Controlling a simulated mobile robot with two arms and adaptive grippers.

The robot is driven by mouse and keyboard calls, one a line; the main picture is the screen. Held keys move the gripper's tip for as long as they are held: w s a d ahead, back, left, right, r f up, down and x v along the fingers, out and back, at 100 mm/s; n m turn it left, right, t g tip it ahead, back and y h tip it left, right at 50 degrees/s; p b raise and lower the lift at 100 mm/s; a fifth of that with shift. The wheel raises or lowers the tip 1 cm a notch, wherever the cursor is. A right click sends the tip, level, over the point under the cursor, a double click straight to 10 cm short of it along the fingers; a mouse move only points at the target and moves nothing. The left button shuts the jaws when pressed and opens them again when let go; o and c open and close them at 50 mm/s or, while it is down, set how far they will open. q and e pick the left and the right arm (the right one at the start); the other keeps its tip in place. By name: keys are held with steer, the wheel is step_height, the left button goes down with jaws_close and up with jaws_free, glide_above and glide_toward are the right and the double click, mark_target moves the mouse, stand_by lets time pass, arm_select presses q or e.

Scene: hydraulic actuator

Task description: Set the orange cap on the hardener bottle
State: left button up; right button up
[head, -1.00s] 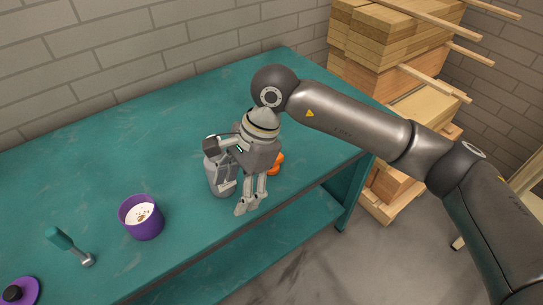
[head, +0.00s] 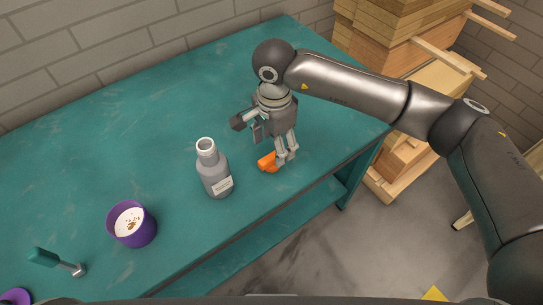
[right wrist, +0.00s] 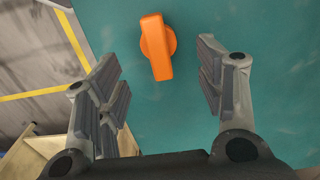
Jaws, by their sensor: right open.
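The orange cap (head: 267,162) lies on the teal table near its front edge, to the right of the bottle. The hardener bottle (head: 216,172) is grey, stands upright and has an open neck with no cap on it. My right gripper (head: 286,160) is open and empty, above and just beside the cap in the head view. In the right wrist view the cap (right wrist: 157,48) lies on the table ahead of the fingers (right wrist: 160,85), between their lines and nearer the right finger. My left gripper is not in view.
A purple cup (head: 134,228) with pale, speckled contents stands left of the bottle on the teal table (head: 130,130). A teal-handled tool (head: 55,262) and a purple object (head: 15,297) are further left. Stacked wood (head: 400,40) stands beyond the table's right end. The table's back is clear.

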mark_target(273, 155)
step_height(273, 155, down, 4)
steer(key=shift+s+f+p, duration=0.1)
steer(key=shift+p, duration=0.75)
steer(key=shift+f, duration=0.3)
steer(key=shift+c, duration=1.9)
steer(key=c, duration=0.5)
steer(key=shift+c, duration=0.7)
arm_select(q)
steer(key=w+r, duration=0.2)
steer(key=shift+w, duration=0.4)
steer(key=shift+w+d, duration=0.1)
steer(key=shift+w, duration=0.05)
arm_select(e)
steer(key=shift+r, duration=0.2)
